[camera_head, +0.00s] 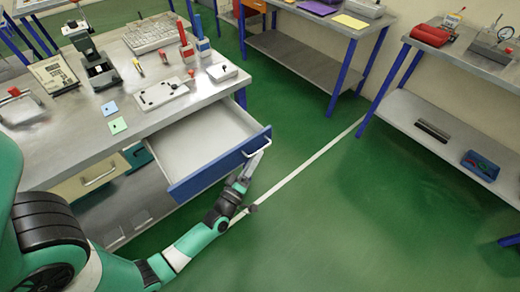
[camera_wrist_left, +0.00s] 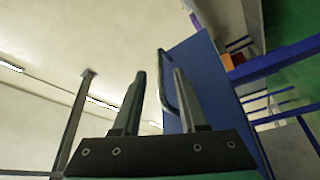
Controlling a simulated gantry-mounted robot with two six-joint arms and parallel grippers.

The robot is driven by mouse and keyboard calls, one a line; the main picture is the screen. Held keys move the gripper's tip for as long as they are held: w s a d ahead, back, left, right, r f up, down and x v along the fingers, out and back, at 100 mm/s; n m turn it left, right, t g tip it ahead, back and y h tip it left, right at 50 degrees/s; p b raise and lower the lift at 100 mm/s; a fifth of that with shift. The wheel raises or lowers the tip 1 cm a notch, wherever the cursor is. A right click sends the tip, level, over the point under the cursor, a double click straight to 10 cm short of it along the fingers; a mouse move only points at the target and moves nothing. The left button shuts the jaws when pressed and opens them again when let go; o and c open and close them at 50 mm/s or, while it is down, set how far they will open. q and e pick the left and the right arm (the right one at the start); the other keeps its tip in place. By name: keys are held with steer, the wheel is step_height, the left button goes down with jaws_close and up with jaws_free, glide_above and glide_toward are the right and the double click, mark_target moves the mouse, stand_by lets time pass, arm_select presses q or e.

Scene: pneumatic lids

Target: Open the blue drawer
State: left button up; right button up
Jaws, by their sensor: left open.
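The blue drawer (camera_head: 215,166) is pulled out of the workbench, and its pale inside (camera_head: 203,137) shows empty. Its front panel is blue, with a light bar handle (camera_head: 258,148) near the panel's right end. My left gripper (camera_head: 257,160) is at this handle, in front of the panel. In the left wrist view the open fingers (camera_wrist_left: 159,75) stand apart with the handle (camera_wrist_left: 163,70) between them, nearer the right finger. The blue panel (camera_wrist_left: 205,90) is behind them. Contact with the handle cannot be told. My right gripper is not seen.
A second drawer with a cream front (camera_head: 90,180) is at the left under the workbench (camera_head: 60,145). Other benches stand at the back and right. The green floor (camera_head: 330,220) right of the drawer is clear.

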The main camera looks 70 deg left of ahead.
arm_select(q)
steer(key=v, duration=0.8)
steer(key=shift+p, duration=0.45)
steer(key=shift+w, duration=0.1)
